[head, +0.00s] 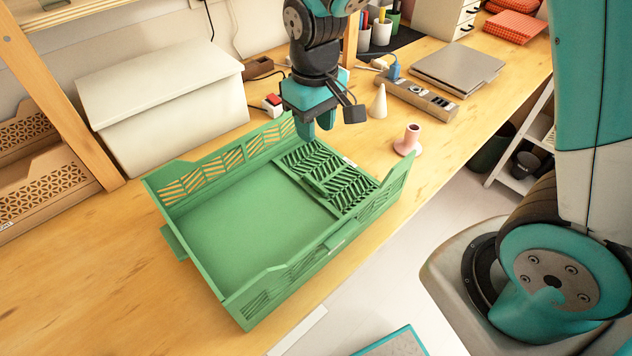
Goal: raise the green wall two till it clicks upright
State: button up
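A green folding crate (240,302) stands on the wooden bench. Its long far wall (220,172) and long near wall (300,275) are upright. At the right end, a slatted green wall panel (345,190) lies folded down inside, over the crate floor. No label shows which wall is number two. The left end looks low, with a small green flap sticking out of it. My gripper (316,128) points down at the crate's far right corner, just behind the folded panel. I cannot tell if it touches the crate. Its fingertips are small and partly overlapping, with nothing visibly held.
A pink peg stand (408,142) and cream cone (378,103) stand right of my gripper. A red-buttoned box (272,105) is left of it. A power strip (418,98), laptop (457,68) and white bin (165,105) sit behind. The bench's front edge runs close to the crate.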

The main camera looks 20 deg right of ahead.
aim_at(316, 182)
notch_tip(316, 182, down, 15)
jog(key=shift+r, duration=0.15)
grip_shut()
